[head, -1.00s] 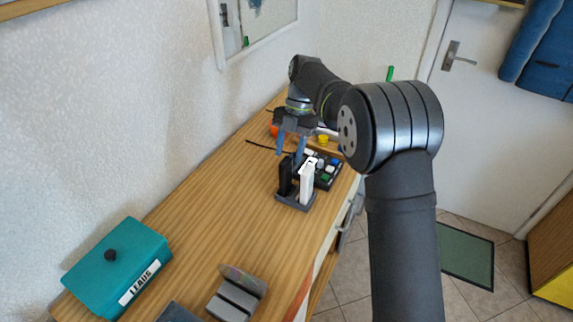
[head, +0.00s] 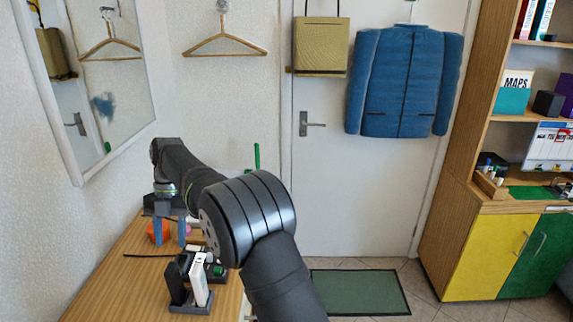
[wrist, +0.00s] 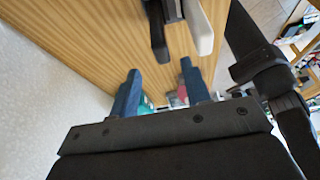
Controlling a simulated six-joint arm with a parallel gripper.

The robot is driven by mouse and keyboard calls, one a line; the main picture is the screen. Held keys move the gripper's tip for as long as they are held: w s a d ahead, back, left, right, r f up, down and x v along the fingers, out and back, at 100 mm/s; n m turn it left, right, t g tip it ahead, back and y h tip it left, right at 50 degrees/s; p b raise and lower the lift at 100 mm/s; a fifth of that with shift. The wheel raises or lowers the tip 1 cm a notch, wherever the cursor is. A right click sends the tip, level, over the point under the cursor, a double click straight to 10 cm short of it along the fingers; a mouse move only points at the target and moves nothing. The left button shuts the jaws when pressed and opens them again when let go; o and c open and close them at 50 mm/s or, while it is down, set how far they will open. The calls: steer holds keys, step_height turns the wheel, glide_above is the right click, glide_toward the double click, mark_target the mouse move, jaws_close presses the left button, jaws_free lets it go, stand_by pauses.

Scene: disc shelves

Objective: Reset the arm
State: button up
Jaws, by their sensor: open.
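My gripper (head: 171,232) is over the wooden tabletop in the head view, pointing down. Its two blue fingers are apart, with nothing between them.
An orange round thing (head: 157,230) sits behind the fingers. A dark tray with coloured blocks (head: 217,270) is right of the stand, partly hidden by my arm. The wall and mirror (head: 95,90) border the table's left. The near-left tabletop (head: 110,285) is clear.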

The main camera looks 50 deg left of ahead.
mark_target(170, 268)
steer(key=x, duration=1.1)
steer(key=shift+f, duration=0.15)
step_height(170, 268, up, 3)
steer(key=shift+r, duration=0.7)
steer(key=shift+f, duration=0.1)
